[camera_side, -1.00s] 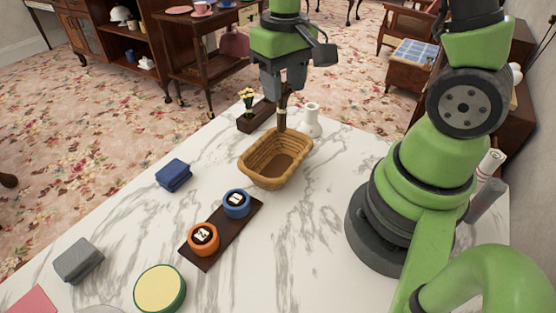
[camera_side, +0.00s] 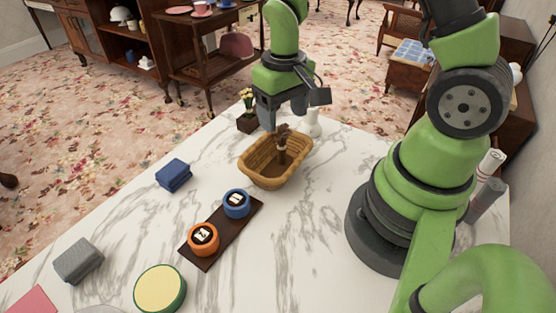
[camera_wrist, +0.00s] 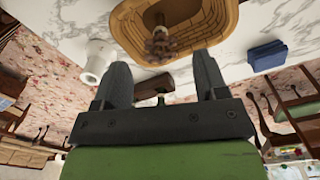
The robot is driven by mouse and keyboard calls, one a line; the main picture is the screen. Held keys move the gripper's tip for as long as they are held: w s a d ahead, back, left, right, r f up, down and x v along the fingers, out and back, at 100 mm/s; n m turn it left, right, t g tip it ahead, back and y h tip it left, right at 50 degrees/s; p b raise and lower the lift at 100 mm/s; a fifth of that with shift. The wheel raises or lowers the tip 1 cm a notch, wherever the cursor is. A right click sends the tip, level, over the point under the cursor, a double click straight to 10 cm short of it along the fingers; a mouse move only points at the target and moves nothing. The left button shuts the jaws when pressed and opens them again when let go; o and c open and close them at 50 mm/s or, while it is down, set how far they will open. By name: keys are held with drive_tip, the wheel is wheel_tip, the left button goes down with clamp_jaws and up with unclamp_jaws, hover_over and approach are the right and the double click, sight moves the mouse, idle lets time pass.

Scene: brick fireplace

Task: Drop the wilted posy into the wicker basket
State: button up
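The wilted posy (camera_side: 282,151) is brown with a light band round its stems. It stands roughly upright inside the wicker basket (camera_side: 262,174), its head near rim height. In the wrist view the posy (camera_wrist: 160,45) shows in the basket (camera_wrist: 222,30), beyond my fingertips. My gripper (camera_side: 285,118) is above the back of the basket, just over the posy. In the wrist view my gripper (camera_wrist: 161,65) has its fingers wide apart with nothing between them. Whether the posy's lower end rests on the basket floor is hard to tell.
A white vase (camera_side: 313,123) and a dark planter with yellow flowers (camera_side: 246,123) stand behind the basket. A blue folded cloth (camera_side: 173,174) lies to the left. A dark tray (camera_side: 215,240) with an orange pot and a blue pot is in front.

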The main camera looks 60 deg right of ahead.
drive_tip(key=shift+o, duration=0.2)
drive_tip(key=shift+r, duration=0.15)
wheel_tip(320, 180, up, 10)
idle(0.4)
drive_tip(key=s+a+r+t+y, duration=0.2)
drive_tip(key=s+a+r+t, duration=0.3)
drive_tip(key=s+r+t, duration=0.2)
drive_tip(key=s+r, duration=0.2)
drive_tip(key=s, duration=0.1)
drive_tip(key=shift+s+a+r, duration=0.15)
drive_tip(key=shift+s+a, duration=0.2)
drive_tip(key=shift+s, duration=0.05)
